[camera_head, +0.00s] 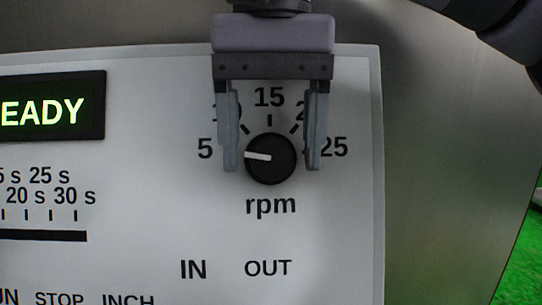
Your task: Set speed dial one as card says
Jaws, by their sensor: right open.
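The speed dial (271,160) is a round black knob with a white pointer line, on a white panel. Its pointer aims left, near the 5 mark. The scale around it reads 5, 10, 15, 20 and 25, with "rpm" below; the 10 and 20 are partly hidden by my fingers. My right gripper (272,164) comes from above with its fingers open, one on each side of the knob. I cannot tell whether the fingers touch it. The card is not in view. My left gripper is not in view.
The white panel (330,240) sits on a grey metal face (440,200). A green-lit display (52,108) ending in "EADY" is at left, above a seconds scale with a black slot (45,236). "IN", "OUT", "STOP" and "INCH" labels are below. Green floor (520,265) shows at right.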

